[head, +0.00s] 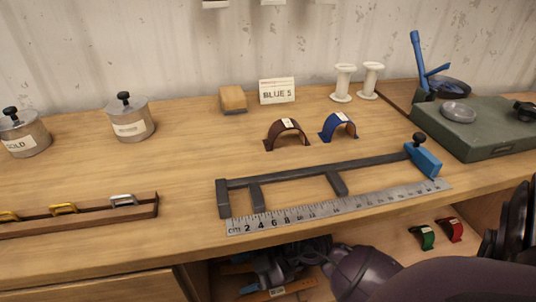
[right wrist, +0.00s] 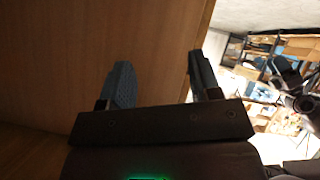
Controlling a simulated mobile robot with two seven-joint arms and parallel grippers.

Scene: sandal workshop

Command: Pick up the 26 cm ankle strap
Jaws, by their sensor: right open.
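Several arched straps are in the head view; the numbers on their labels are too small to read, so I cannot tell which is 26 cm. A brown strap (head: 287,134) and a blue strap (head: 339,127) stand on the bench top. A green strap (head: 424,237) and a red strap (head: 451,229) lie on the lower shelf at right. My right gripper (head: 262,270) is below the bench's front edge, apart from all four straps. In the right wrist view its fingers (right wrist: 160,78) are spread, with only wood behind the gap. My left gripper is out of view.
A measuring frame with a ruler (head: 340,204) lies along the bench front. A wooden rack (head: 80,219) with buckles and two lidded tins (head: 131,120) are at left. White spools (head: 343,84) and a green slab (head: 475,130) stand at back right. Dark objects (head: 515,225) are at far right.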

